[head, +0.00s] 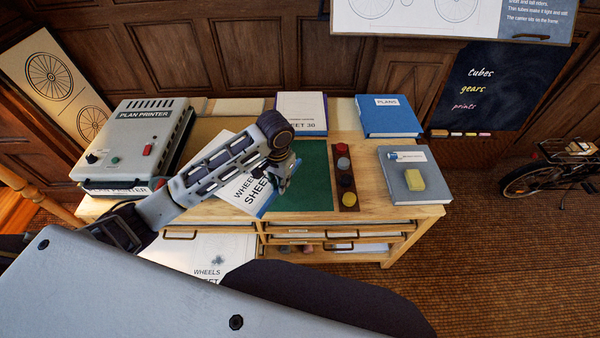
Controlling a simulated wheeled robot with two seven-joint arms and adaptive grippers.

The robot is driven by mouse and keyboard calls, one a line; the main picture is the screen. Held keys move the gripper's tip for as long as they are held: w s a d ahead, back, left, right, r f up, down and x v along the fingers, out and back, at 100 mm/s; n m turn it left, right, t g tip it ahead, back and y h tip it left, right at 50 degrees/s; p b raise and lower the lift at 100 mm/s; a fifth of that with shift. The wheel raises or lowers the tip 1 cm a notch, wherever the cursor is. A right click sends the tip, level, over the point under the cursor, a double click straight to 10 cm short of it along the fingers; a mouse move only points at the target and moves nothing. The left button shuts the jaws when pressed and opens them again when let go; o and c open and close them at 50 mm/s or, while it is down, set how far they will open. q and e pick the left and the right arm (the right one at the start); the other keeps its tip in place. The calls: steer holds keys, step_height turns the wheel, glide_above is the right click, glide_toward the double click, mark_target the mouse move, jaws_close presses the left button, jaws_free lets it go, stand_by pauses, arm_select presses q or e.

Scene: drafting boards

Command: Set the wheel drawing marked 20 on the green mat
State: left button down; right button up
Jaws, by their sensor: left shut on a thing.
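My left gripper (283,184) is shut on a white drawing with a blue edge (238,192), lettered WHEELS and SHEET. My arm and gripper hide part of it, including its number. The drawing is tilted in the picture, and its right edge overlaps the left side of the green mat (312,185). I cannot tell whether it touches the mat. Another drawing, lettered SHEET 30 (302,108), lies behind the mat. A third sheet, marked WHEELS SHEET (205,257), shows low at the front, its number hidden. My right gripper is not in view.
The plan printer (150,130) stands on the left of the wooden table (425,212). A strip of coloured knobs (345,180) borders the mat's right side.

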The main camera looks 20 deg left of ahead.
arm_select(q)
steer(key=s+d+f+m+b, duration=0.8)
steer(key=s+f+m, duration=0.4)
steer(key=f, duration=0.2)
steer(key=shift+d+f, duration=0.3)
steer(key=shift+d, duration=0.2)
steer(key=w+a, duration=0.1)
steer(key=w, duration=0.4)
steer(key=w+a, duration=0.2)
steer(key=w, duration=0.3)
steer(key=w+a, duration=0.1)
steer(key=w, duration=0.4)
steer(key=shift+w+a, duration=0.35)
steer(key=shift+w, duration=0.4)
